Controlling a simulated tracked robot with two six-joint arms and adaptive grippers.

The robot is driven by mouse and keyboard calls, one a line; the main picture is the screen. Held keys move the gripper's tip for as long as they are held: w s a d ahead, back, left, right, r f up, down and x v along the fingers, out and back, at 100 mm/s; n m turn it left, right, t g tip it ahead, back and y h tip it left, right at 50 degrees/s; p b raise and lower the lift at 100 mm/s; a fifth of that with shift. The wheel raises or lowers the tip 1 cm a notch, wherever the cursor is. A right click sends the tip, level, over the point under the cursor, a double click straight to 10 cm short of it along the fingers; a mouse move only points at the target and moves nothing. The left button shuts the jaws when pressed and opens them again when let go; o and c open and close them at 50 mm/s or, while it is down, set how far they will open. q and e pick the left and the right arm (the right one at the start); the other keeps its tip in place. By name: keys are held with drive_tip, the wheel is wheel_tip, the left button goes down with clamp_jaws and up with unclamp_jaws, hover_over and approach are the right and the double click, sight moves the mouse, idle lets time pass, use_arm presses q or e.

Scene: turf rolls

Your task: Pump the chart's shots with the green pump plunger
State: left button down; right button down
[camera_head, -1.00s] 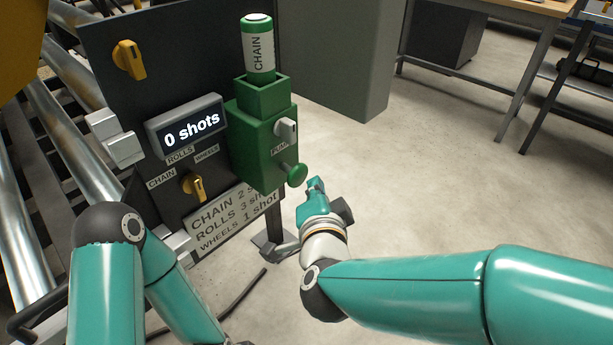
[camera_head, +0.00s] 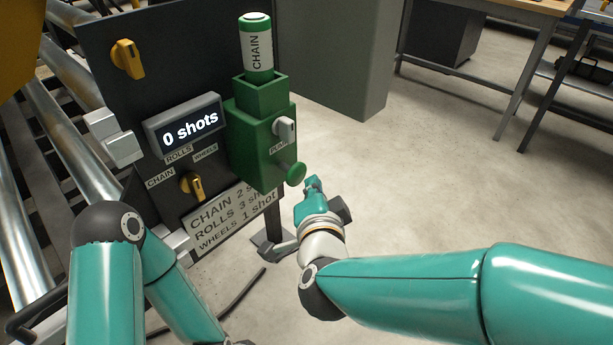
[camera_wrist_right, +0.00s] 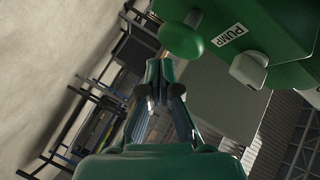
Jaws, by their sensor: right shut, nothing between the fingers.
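The green pump (camera_head: 258,135) is mounted on a dark panel, with a cartridge labelled CHAIN (camera_head: 258,48) standing in its top. Its mushroom-shaped green plunger (camera_head: 295,174) sticks out at the lower right; it also shows in the right wrist view (camera_wrist_right: 181,40). The display (camera_head: 187,126) reads "0 shots". The chart (camera_head: 231,217) reads CHAIN 2, ROLLS 3 and WHEELS 1 shot, partly hidden. My right gripper (camera_head: 313,184) is shut and empty, just below and right of the plunger, apart from it.
A yellow selector knob (camera_head: 193,186) sits among the CHAIN, ROLLS and WHEELS labels, and another yellow knob (camera_head: 129,60) is higher on the panel. A grey lever (camera_head: 284,129) is on the pump's side. Metal rollers (camera_head: 62,140) lie left. Open floor lies right.

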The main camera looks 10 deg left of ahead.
sight(299, 176)
drive_tip(key=shift+w+a, duration=0.1)
drive_tip(key=shift+w+a, duration=0.2)
drive_tip(key=shift+a, duration=0.05)
drive_tip(key=shift+w+a+r, duration=0.1)
drive_tip(key=shift+w+a, duration=0.65)
drive_tip(key=shift+a, duration=0.3)
idle(1.7)
drive_tip(key=shift+s+d, duration=0.1)
drive_tip(key=shift+s+d+b, duration=0.15)
drive_tip(key=shift+s+d, duration=0.3)
drive_tip(key=shift+d, duration=0.2)
drive_tip(key=shift+s+d+b, duration=0.15)
drive_tip(key=shift+s+d, duration=0.3)
drive_tip(key=shift+d, duration=0.2)
drive_tip(key=shift+s+d+b, duration=0.3)
drive_tip(key=shift+s+d, duration=0.45)
drive_tip(key=shift+d, duration=0.25)
drive_tip(key=shift+s+d+b, duration=0.25)
drive_tip(key=shift+s+d, duration=0.5)
drive_tip(key=shift+d, duration=0.25)
